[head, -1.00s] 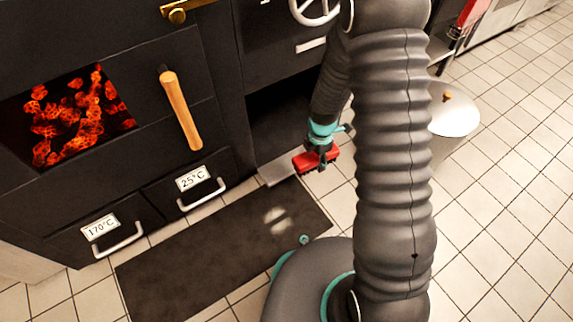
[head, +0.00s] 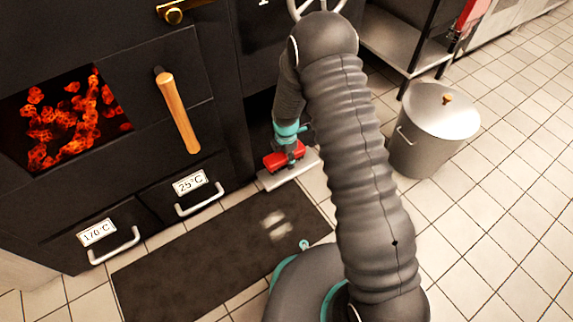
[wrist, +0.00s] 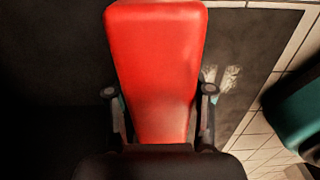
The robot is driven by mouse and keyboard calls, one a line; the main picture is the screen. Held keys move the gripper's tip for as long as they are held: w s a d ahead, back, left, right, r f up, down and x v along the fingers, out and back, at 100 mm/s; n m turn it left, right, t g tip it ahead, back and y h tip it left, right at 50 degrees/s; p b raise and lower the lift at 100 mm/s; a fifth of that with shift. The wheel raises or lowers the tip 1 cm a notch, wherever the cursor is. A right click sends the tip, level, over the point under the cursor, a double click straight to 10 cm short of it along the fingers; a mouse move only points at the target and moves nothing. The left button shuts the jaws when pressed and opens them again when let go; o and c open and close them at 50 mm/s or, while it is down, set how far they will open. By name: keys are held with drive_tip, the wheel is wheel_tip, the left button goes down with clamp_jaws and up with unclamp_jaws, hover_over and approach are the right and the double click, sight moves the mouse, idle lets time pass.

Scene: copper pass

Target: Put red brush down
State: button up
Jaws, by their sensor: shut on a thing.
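The red brush (head: 284,156) is in my gripper, low beside the black oven front and over a pale metal plate (head: 290,173) near the floor. In the wrist view the red brush (wrist: 155,65) fills the middle, with one finger on each side of it. My gripper (wrist: 160,115) is shut on it. In the head view my gripper (head: 288,148) is small and partly merges with the brush. I cannot tell whether the brush touches the plate.
A dark mat (head: 215,258) with pale marks lies on the tiled floor before the oven. Two drawers with handles, labelled 170°C (head: 97,233) and 25°C (head: 189,184), are at left. A lidded metal bin (head: 435,130) stands right. Glowing coals (head: 65,120) show behind the oven window.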

sight(286, 165)
drive_tip(key=shift+f+b, duration=0.3)
drive_tip(key=shift+f, duration=1.6)
drive_tip(key=shift+f, duration=0.15)
drive_tip(key=o, duration=1.2)
